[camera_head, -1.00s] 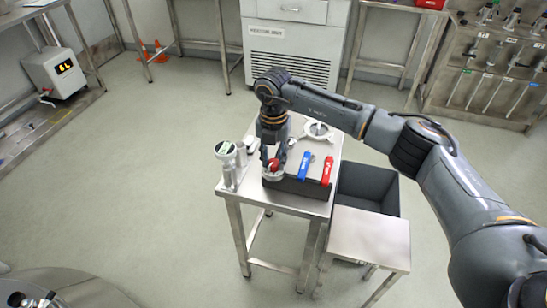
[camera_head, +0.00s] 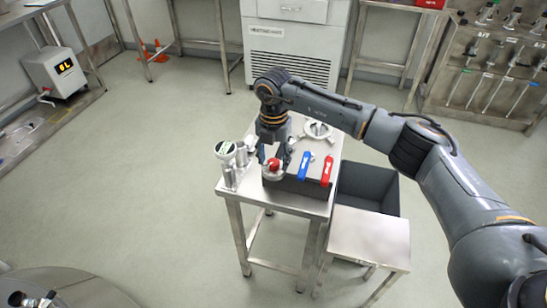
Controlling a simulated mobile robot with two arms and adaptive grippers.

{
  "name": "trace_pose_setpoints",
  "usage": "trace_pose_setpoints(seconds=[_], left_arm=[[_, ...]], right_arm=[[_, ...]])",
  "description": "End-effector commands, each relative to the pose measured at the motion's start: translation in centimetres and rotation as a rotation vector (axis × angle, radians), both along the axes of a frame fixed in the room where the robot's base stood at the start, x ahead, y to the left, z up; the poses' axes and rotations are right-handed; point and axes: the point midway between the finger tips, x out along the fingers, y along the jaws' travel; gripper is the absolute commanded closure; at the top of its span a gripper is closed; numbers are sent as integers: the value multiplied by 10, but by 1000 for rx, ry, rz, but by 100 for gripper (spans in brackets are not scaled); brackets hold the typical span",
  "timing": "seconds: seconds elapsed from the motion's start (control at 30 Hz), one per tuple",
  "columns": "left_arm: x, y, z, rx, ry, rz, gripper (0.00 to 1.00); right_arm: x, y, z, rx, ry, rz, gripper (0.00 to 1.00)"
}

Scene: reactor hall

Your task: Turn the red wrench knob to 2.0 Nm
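The red wrench knob (camera_head: 273,164) sits on a round silver base at the front left of the steel table. Its setting is too small to read. My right gripper (camera_head: 274,159) points down over the knob, with one finger on each side. The fingers look spread and apart from the knob, so the gripper seems open around it. My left gripper is not in view.
A blue handle (camera_head: 305,165) and a red handle (camera_head: 327,170) stand close to the right of the knob. A round gauge (camera_head: 226,150) and metal cylinders stand to its left. A dark bin (camera_head: 368,190) and a lower steel table (camera_head: 370,238) are at the right.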

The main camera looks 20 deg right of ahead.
Motion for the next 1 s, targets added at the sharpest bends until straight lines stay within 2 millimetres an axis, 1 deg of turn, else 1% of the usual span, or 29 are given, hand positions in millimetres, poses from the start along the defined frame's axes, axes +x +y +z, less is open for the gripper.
trace_pose_setpoints(seconds=[0.23,0.37,0.47,0.7,0.8,0.9,1.0], left_arm=[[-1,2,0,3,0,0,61],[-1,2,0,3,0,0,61],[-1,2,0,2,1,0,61],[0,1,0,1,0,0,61],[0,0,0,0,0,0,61],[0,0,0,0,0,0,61],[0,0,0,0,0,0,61]], right_arm=[[0,0,0,0,0,1,46],[1,0,9,0,-2,1,46],[1,0,24,1,-3,1,46],[1,0,76,1,-6,1,46],[1,0,94,0,-4,1,46],[1,0,108,0,-3,0,46],[0,0,116,1,-1,0,46]])
